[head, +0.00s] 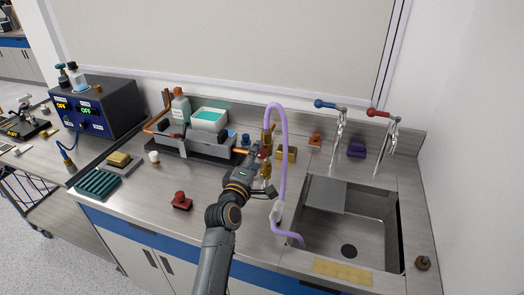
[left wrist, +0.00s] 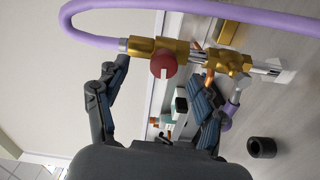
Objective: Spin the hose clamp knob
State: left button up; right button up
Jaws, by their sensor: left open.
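A brass fitting (head: 267,139) stands at the back of the bench, with a lilac hose (head: 283,150) looping up from it and down toward the sink. In the left wrist view, the brass fitting (left wrist: 199,58) carries a round red knob (left wrist: 163,66), and the hose (left wrist: 95,40) joins its end at a silver collar (left wrist: 123,45). My left gripper (head: 259,156) is at the fitting, its fingers (left wrist: 165,78) apart on either side of the knob. I cannot tell whether they touch it. A pale clamp-like piece (head: 277,211) sits lower on the hose. My right gripper is out of view.
The sink (head: 348,250) with two taps (head: 338,135) is at the right. A red stopper-like object (head: 181,201) lies on the front bench. Bench around it is clear.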

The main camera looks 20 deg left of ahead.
pick_arm(q)
jog(key=s, duration=0.1)
jog(key=s+d+p, duration=0.1)
jog(key=shift+s+f, duration=0.2)
jog(key=shift+s, duration=0.15)
jog(key=shift+s+a+p, duration=0.1)
jog(key=shift+s+p, duration=0.25)
jog(key=shift+s, duration=0.6)
